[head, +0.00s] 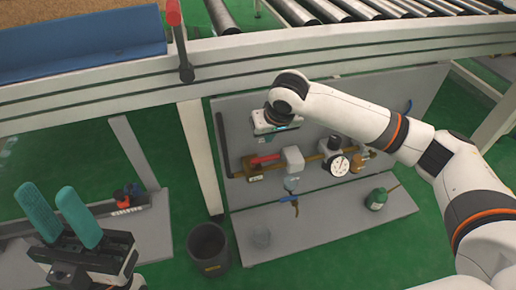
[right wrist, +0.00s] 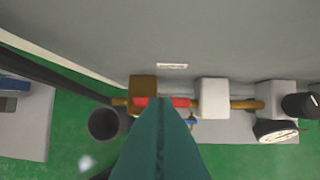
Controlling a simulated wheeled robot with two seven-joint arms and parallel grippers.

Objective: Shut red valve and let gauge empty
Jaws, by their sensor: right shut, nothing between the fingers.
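The red valve handle (head: 265,159) is on a brass valve body (head: 254,172) at the left of the pipe on the grey panel. In the right wrist view the red handle (right wrist: 178,102) lies along the pipe. The round white gauge (head: 339,165) is further right; its reading is too small to tell. It also shows in the right wrist view (right wrist: 275,130). My right gripper (right wrist: 160,101) is shut and empty, its tips overlapping the handle in view; contact cannot be told. My left gripper (head: 60,212) is open and empty at lower left.
A dark bucket (head: 209,249) stands on the green floor. A white conveyor frame (head: 345,52) runs above the panel.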

